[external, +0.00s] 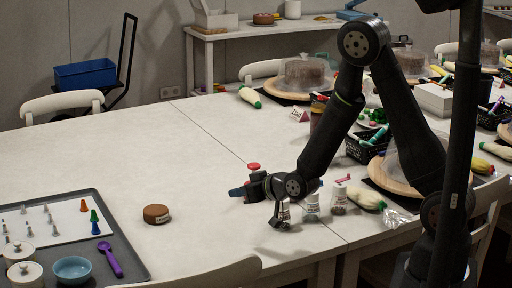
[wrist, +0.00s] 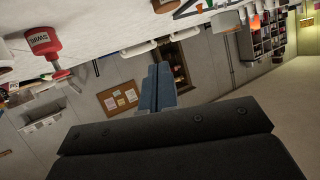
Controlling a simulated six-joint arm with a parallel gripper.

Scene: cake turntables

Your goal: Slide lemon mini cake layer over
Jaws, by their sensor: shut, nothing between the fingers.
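A small round brown cake layer (external: 156,214) with a pale label on its side lies flat on the white table, left of my gripper; the label is too small to read. My gripper (external: 238,192) is shut and empty, pointing left above the table, clearly apart from the cake. Its blue-grey fingers (wrist: 157,88) also show in the wrist view, which looks out across the room and does not show the cake.
A dark tray (external: 137,258) with piping tips, a blue bowl (external: 73,269) and a purple scoop (external: 109,258) is at the front left. A red-topped item (external: 254,166) and small bottles (external: 312,203) stand near my wrist. The table around the cake is clear.

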